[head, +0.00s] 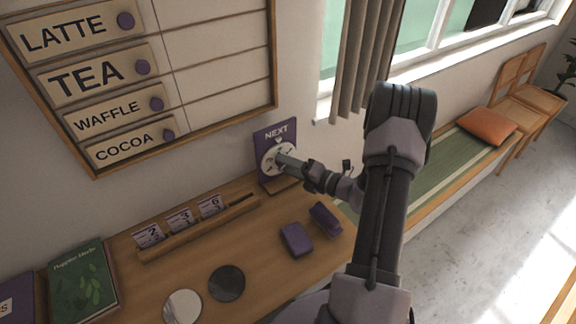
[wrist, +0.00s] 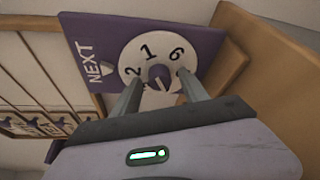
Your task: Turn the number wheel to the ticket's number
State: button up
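The number wheel (head: 278,158) is a white dial on a purple NEXT sign (head: 262,140) standing on the counter against the wall. In the wrist view the wheel (wrist: 135,55) shows 2, 1 and 6; the 2 is nearest the white pointer under NEXT. A purple knob (wrist: 160,74) sits at its centre. My gripper (wrist: 160,80) is at the wheel, its two fingers apart on either side of the knob, with small gaps showing. The fingers hide part of the dial. Tickets reading 2 (head: 148,234), 3 (head: 180,219) and 6 (head: 210,205) stand in a wooden rail (head: 190,238).
Two purple blocks (head: 296,239) lie on the counter (head: 250,275) right of the rail. A dark disc (head: 227,283), a light disc (head: 183,306) and a green book (head: 83,281) lie nearer the front and left. A menu board (head: 200,60) hangs above.

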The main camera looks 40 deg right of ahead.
jog(key=p+v, duration=0.3)
jog(key=v, duration=1.4)
jog(key=shift+s, duration=0.25)
